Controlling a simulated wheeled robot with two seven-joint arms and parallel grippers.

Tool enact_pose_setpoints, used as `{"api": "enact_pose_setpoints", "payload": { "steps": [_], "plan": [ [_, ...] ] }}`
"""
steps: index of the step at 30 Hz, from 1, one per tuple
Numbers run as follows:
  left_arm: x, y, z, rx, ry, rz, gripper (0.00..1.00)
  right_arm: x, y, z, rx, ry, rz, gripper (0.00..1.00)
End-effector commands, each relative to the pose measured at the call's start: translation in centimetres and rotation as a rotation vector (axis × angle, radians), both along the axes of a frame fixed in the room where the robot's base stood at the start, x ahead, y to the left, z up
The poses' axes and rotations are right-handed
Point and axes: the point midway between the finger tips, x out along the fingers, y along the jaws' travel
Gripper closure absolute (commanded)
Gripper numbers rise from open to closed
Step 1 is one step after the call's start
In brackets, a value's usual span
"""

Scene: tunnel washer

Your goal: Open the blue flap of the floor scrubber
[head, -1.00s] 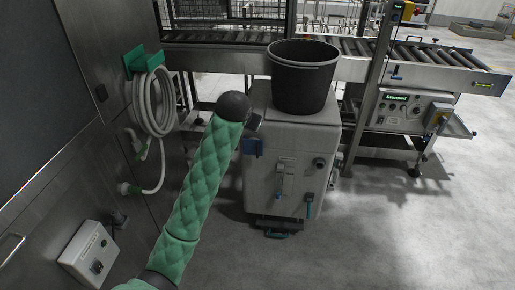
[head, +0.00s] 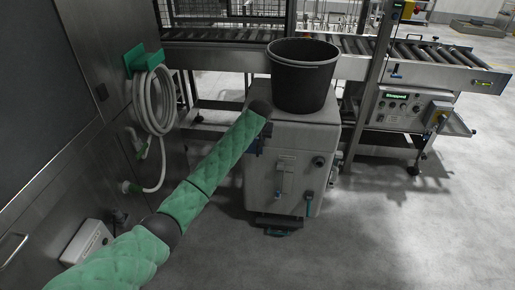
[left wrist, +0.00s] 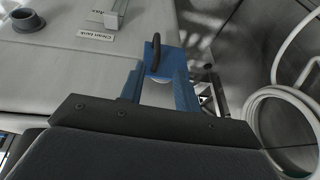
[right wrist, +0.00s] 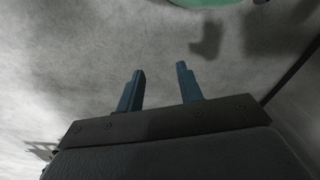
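The floor scrubber is a pale grey box (head: 287,160) in the middle of the head view. In the left wrist view its pale face (left wrist: 75,70) carries a "Clean tank" label. A blue flap (left wrist: 153,66) with a black curved handle (left wrist: 156,50) shows at the scrubber's edge. My left gripper (left wrist: 160,80) is open, its blue fingers on either side of the flap's lower part; I cannot tell whether they touch it. My right gripper (right wrist: 160,75) is open and empty above bare floor.
A black bucket (head: 303,78) stands on the scrubber. A roller conveyor (head: 410,52) runs behind, with a control box (head: 398,107) to the right. A coiled hose (head: 153,103) hangs on the steel wall at left.

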Motion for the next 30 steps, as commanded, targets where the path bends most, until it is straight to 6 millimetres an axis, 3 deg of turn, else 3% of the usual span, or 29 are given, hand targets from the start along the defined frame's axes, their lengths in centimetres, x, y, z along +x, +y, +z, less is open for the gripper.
{"api": "enact_pose_setpoints", "payload": {
  "steps": [8,14,25,30],
  "plan": [
    [0.3,-0.3,-0.4,-0.076,-0.006,0.129,0.68,1.4,0.3,-0.1,0.015,-0.075,-0.007,0.64],
    [0.5,-0.3,-0.7,-0.093,-0.008,0.167,0.68,1.3,0.2,-0.5,0.015,-0.076,-0.008,0.64],
    [2.3,-0.2,-5.1,-0.091,-0.007,0.167,0.68,-0.4,-0.7,-5.0,0.006,-0.072,-0.008,0.64],
    [2.9,-0.3,-6.7,-0.092,-0.008,0.165,0.68,-0.4,-0.9,-6.1,0.003,-0.080,-0.007,0.64]
  ]
}}
